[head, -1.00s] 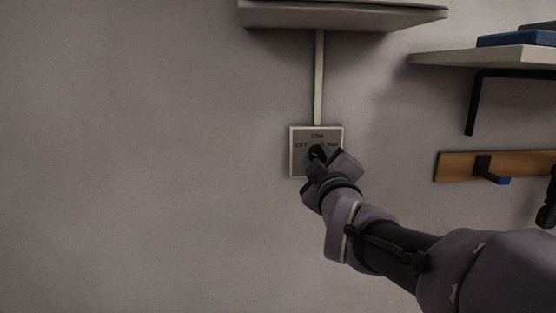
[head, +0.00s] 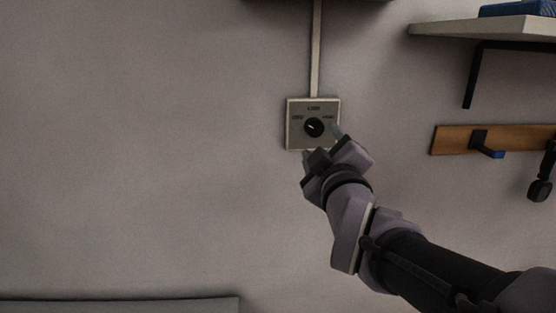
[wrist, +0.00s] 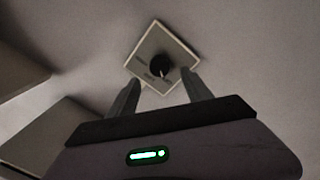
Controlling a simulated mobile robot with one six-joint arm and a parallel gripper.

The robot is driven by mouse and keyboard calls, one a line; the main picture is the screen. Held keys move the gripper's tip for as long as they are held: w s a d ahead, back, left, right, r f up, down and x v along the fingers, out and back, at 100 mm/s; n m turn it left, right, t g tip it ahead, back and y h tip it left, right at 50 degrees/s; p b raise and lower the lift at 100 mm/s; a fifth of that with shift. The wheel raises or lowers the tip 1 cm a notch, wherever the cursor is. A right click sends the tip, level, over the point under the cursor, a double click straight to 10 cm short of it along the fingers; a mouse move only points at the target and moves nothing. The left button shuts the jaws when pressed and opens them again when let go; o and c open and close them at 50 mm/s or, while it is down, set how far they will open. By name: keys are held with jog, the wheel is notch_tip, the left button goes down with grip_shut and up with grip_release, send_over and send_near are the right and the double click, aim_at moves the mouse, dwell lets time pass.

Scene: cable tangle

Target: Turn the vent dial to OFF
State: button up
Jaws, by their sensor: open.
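The vent dial's square plate (head: 292,140) is on the wall below a vertical conduit. Its round black knob (head: 314,127) is uncovered, and its pale pointer mark slants to the upper left, toward the OFF label (head: 297,117). LOW is above the knob and a third label is at the upper right. My gripper (head: 320,143) is open and empty, just below and right of the knob. In the wrist view the knob (wrist: 159,66) is beyond my two spread fingers (wrist: 161,80), apart from them, with its mark toward the lowest label.
A shelf (head: 480,29) with a blue item on it is at the upper right. Below it, a wooden rail (head: 455,139) carries hooks and a dark hanging object (head: 541,180). A grey surface edge (head: 120,304) shows at the lower left. The wall left of the dial is bare.

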jog(key=s+p, duration=0.1)
jog(key=s, duration=1)
jog(key=shift+a+f, duration=0.2)
jog(key=shift+f, duration=0.2)
jog(key=s+a+f+m+g+y, duration=0.2)
jog(key=s+f+m+g, duration=1.1)
jog(key=f, duration=0.7)
jog(key=s+a+m, duration=0.1)
jog(key=s, duration=0.2)
jog(key=shift+f+y, duration=0.2)
jog(key=shift+y, duration=0.1)
